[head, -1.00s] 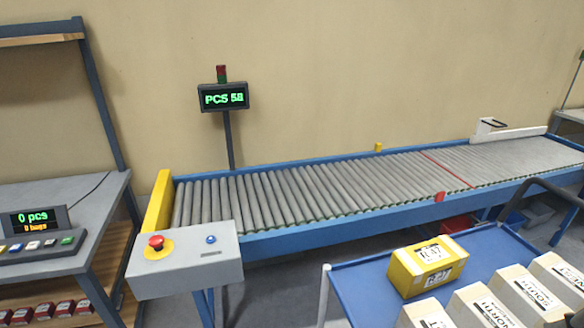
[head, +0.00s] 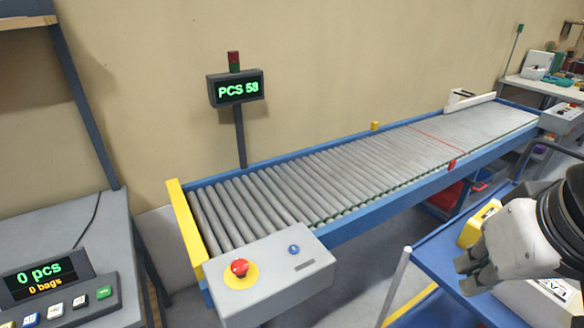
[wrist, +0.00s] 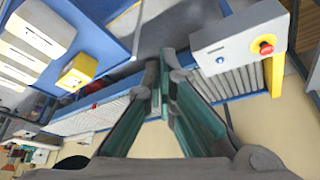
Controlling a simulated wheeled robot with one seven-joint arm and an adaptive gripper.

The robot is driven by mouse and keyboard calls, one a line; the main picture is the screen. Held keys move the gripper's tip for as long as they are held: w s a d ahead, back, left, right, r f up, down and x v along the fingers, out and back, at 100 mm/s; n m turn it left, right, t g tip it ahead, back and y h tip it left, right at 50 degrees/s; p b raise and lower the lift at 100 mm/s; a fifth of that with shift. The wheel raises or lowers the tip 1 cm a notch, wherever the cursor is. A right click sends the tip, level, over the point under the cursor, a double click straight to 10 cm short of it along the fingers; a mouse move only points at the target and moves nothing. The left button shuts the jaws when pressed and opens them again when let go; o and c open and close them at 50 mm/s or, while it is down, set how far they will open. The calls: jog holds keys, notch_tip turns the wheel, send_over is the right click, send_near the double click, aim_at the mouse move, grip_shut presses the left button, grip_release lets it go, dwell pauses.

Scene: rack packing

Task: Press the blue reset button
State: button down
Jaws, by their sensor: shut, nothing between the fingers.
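The blue reset button (head: 293,249) sits on top of a grey control box (head: 262,288) at the near left end of the roller conveyor. A red mushroom button (head: 239,267) on a yellow disc is to its left. In the wrist view the blue button (wrist: 220,60) and the red button (wrist: 266,48) show on the box at the upper right. My gripper (head: 468,275) is at the right of the head view, over the blue cart, well apart from the box. Its fingers (wrist: 160,88) are closed together with nothing between them.
The blue cart (head: 423,257) with yellow and white boxes stands at the right front. A display on a post (head: 235,88) reads PCS 58. A counter panel (head: 40,290) is at the left. Floor shows between box and cart.

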jog(key=m+g+y+p, duration=0.3)
jog(key=m+y, duration=0.6)
jog(key=m, duration=2.2)
send_over(296, 247)
jog(key=p, duration=0.1)
notch_tip(296, 247, down, 18)
jog(key=t, duration=0.1)
jog(key=shift+r, duration=0.15)
notch_tip(296, 247, down, 7)
jog(key=b, duration=0.4)
jog(key=shift+w+r, duration=0.1)
jog(key=shift+r, duration=0.05)
jog(key=shift+f+b, duration=0.75)
jog(key=shift+f, duration=0.3)
